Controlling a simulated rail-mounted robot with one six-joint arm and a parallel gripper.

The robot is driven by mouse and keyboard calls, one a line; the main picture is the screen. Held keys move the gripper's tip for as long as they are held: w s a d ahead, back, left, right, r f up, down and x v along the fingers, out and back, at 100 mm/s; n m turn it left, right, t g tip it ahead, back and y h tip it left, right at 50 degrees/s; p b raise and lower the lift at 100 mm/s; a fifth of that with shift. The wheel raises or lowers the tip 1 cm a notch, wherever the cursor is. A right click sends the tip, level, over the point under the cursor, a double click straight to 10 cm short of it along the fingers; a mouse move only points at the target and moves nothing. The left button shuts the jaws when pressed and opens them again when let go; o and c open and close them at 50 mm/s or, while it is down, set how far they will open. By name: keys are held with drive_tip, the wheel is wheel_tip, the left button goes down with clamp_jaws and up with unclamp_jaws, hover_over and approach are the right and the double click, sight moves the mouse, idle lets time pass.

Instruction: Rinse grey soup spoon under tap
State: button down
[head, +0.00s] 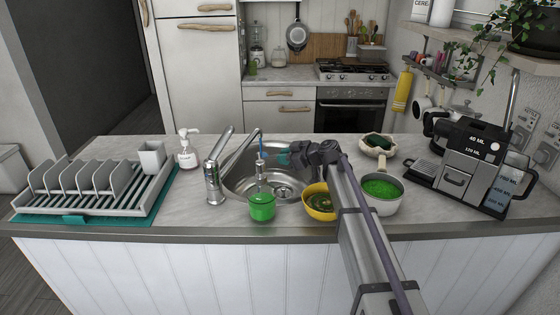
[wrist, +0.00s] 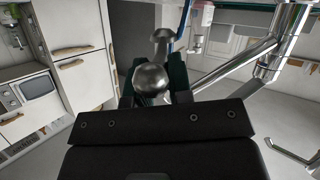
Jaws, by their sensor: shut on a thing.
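My gripper (head: 284,157) is over the right part of the steel sink, its teal fingers pointing left towards the tap. In the wrist view my gripper (wrist: 157,92) is shut on the grey soup spoon (wrist: 150,78), whose shiny rounded metal shows between the dark green fingers. In the head view the spoon is too small or hidden to make out. The chrome tap (head: 213,180) stands at the sink's left, its spout reaching right, left of my fingers. In the wrist view the tap (wrist: 235,70) is to the right of the spoon, apart from it in the picture.
A yellow bowl (head: 319,203) and a pot of green food (head: 382,205) stand right. A dish rack (head: 80,205) and soap dispenser (head: 187,155) stand left.

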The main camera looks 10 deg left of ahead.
drive_tip(key=shift+w+d, duration=0.1)
drive_tip(key=shift+w, duration=0.1)
drive_tip(key=shift+w+d, duration=0.2)
drive_tip(key=shift+d, duration=1.6)
idle(0.4)
